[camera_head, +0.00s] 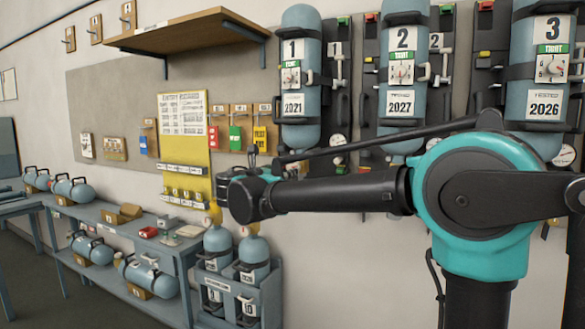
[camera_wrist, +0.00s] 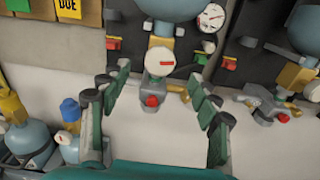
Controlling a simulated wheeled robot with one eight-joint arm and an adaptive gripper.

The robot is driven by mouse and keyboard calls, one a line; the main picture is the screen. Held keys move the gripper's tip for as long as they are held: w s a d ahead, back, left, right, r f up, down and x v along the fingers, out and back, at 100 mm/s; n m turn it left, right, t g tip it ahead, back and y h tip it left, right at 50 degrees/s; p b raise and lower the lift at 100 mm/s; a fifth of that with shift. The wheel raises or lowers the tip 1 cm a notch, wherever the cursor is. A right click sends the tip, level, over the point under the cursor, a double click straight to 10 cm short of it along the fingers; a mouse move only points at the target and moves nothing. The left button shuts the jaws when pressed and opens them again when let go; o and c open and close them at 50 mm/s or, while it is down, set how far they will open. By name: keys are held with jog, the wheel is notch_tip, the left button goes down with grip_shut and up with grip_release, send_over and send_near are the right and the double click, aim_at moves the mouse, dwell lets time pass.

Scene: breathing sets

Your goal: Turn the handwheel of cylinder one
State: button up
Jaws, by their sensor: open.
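Cylinder one (camera_head: 300,60) hangs on the wall, a blue-grey cylinder with a "1" label and a 2021 tag. My arm hides its lower fittings in the head view. In the wrist view, its bottom end (camera_wrist: 163,8) shows at the top. Below it is a round white disc with a red bar (camera_wrist: 159,61), on brass fittings, with a red knob (camera_wrist: 151,100) underneath. I cannot tell for sure which part is the handwheel. My gripper (camera_wrist: 158,78) is open and empty, its fingers to either side of the disc in the picture; contact is not visible.
Cylinder two (camera_head: 402,55) and cylinder three (camera_head: 540,60) hang to the right. A yellow board (camera_head: 184,150) is on the wall at left. Two cylinders stand in a rack (camera_head: 270,290) below. A wooden shelf (camera_head: 185,28) juts out above. A workbench (camera_head: 110,222) stands at left.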

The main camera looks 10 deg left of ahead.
jog(key=x, duration=0.8)
jog(key=c, duration=1.2)
